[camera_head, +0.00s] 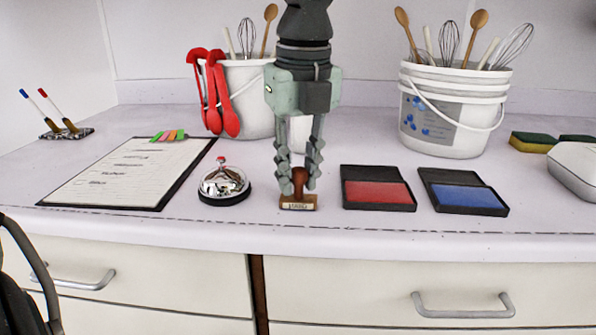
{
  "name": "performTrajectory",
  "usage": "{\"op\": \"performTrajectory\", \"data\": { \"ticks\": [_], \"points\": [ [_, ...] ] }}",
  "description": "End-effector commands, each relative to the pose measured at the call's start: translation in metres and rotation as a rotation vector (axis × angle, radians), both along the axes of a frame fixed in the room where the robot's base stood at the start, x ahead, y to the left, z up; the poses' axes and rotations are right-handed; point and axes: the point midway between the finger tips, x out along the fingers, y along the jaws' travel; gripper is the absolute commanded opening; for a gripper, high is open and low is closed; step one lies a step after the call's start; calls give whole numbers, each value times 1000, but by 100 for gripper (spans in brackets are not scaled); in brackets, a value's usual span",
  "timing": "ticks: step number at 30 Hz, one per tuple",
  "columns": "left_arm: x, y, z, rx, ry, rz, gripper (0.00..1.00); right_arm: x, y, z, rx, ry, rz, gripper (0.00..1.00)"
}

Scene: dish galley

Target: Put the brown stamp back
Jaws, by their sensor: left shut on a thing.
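The brown stamp (298,203) stands upright near the counter's front edge, its brown handle up and a pale label on the front of its base. My left gripper (298,184) points straight down with its fingers shut around the stamp's handle. The stamp's base appears to be at counter level; I cannot tell whether it touches. A red ink pad (377,192) in an open black case is just right of the stamp. A blue ink pad (468,198) is further right. My right gripper is not in view.
A silver bell (224,183) stands close left of the stamp. A clipboard (127,176) with paper lies further left, near a pen holder (66,133). White buckets (455,112) of utensils stand behind, one with red tongs (222,100). Sponges (533,142) and a white box (576,168) are at right.

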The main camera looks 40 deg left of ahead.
Motion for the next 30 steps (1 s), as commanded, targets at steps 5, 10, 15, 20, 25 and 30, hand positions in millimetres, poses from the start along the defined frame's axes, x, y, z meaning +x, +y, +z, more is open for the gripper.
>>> {"op": "performTrajectory", "data": {
  "ticks": [5, 10, 15, 20, 25, 30],
  "points": [
    [0, 0, -2, 0, 0, 0, 3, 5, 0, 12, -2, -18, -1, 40],
    [0, 0, -1, 0, 0, 0, 40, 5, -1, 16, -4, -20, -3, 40],
    [0, 0, -1, 0, 0, 0, 42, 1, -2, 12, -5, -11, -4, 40],
    [0, 0, 0, 0, 0, 0, 42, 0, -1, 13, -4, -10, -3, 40],
    [0, -1, 11, 1, -4, 1, 42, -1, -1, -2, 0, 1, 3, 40],
    [-2, -4, 48, 2, -7, 1, 42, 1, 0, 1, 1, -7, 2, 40]
  ]
}}
